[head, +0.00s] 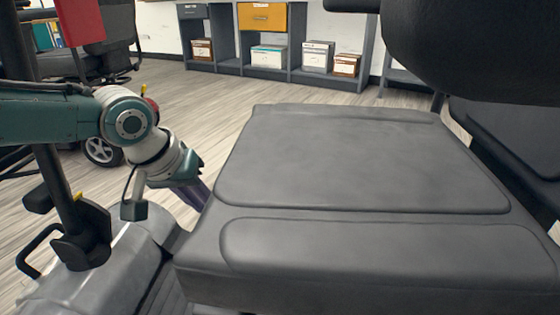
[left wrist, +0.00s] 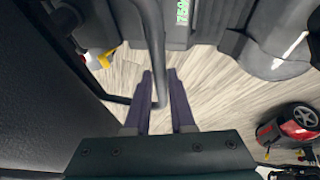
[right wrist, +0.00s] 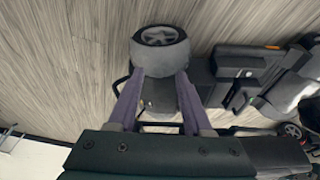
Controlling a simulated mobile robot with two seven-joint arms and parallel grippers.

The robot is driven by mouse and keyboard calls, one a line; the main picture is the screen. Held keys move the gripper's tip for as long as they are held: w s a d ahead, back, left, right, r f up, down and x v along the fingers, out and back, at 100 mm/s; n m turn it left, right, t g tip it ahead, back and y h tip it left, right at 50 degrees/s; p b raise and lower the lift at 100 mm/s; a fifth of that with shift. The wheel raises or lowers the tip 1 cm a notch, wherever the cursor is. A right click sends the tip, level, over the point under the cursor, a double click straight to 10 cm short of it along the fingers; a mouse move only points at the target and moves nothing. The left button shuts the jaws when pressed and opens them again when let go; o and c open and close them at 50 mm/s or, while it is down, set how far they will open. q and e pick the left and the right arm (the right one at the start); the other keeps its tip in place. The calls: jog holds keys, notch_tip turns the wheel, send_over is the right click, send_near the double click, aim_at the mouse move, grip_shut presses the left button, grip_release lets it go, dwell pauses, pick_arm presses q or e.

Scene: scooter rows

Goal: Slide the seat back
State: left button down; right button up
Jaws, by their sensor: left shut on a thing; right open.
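The scooter's black padded seat (head: 350,165) fills the middle of the head view. Its large dark side also seems to show along the left of the left wrist view (left wrist: 40,90). My left gripper (head: 200,193) is low beside the seat's left edge, and the seat hides its fingertips in part. In the left wrist view my left gripper (left wrist: 162,88) is shut on a dark curved bar (left wrist: 152,35), which runs down between its fingers. My right gripper (right wrist: 160,78) is open and empty in the right wrist view, with a scooter wheel (right wrist: 160,50) beyond its fingers.
A black backrest (head: 475,45) overhangs the seat at upper right. A grey scooter body (head: 100,270) with a black post is at lower left. Another scooter (head: 85,60) stands behind my left arm. Shelves (head: 270,70) with boxes line the wall, with bare wooden floor before them.

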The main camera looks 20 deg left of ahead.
pick_arm(q)
jog(key=w+d+p, duration=0.1)
jog(key=w+d, duration=0.2)
jog(key=d, duration=0.7)
jog(key=shift+p, duration=0.4)
jog(key=c, duration=0.8)
grip_release()
jog(key=shift+d, duration=0.15)
jog(key=shift+o, duration=0.2)
